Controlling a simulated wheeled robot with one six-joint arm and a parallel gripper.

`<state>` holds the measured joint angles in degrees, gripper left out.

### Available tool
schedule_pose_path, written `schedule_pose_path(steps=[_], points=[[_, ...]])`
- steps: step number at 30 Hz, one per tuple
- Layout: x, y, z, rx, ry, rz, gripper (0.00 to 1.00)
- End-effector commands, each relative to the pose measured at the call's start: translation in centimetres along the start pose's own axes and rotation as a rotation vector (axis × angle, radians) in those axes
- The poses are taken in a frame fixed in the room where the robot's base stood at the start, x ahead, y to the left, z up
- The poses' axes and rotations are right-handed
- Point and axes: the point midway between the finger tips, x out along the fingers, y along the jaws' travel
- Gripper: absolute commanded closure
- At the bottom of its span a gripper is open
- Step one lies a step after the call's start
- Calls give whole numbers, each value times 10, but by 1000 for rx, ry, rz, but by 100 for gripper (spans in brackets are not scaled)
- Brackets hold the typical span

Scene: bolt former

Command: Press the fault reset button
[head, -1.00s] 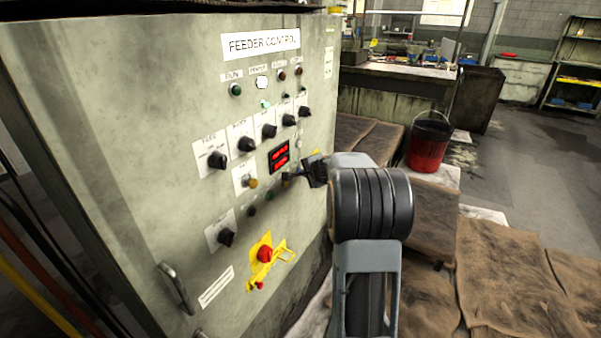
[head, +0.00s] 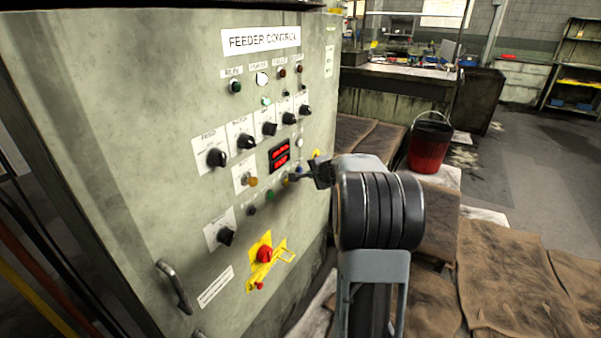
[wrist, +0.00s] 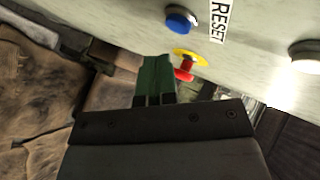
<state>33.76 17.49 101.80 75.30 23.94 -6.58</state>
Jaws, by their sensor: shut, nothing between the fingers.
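The blue button (wrist: 180,20) beside a RESET label (wrist: 217,20) shows at the top of the wrist view, on the pale panel. It also shows small in the head view (head: 299,169), close to my fingertips. My gripper (wrist: 157,78) is shut and empty, its narrow fingers pointing toward the panel. In the wrist view the fingertips lie below and left of the blue button, with a visible gap. In the head view my gripper (head: 294,177) is in front of the lower right of the feeder control panel (head: 130,130); whether it touches the panel cannot be told.
A red button on a yellow ring (wrist: 187,62) and a white button (wrist: 305,55) are near the blue one. Several knobs (head: 217,158) and a red emergency stop (head: 264,254) project from the panel. A red bucket (head: 430,147) stands behind my arm.

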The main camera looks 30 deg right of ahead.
Motion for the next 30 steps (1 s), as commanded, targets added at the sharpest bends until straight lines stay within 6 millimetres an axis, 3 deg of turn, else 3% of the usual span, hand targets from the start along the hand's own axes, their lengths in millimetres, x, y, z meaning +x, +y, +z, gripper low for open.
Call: schedule_pose_path(steps=[13, 30], points=[[-27, 21, -20, 0, 2, -1, 100], [-30, 22, -22, 0, 1, 0, 100]])
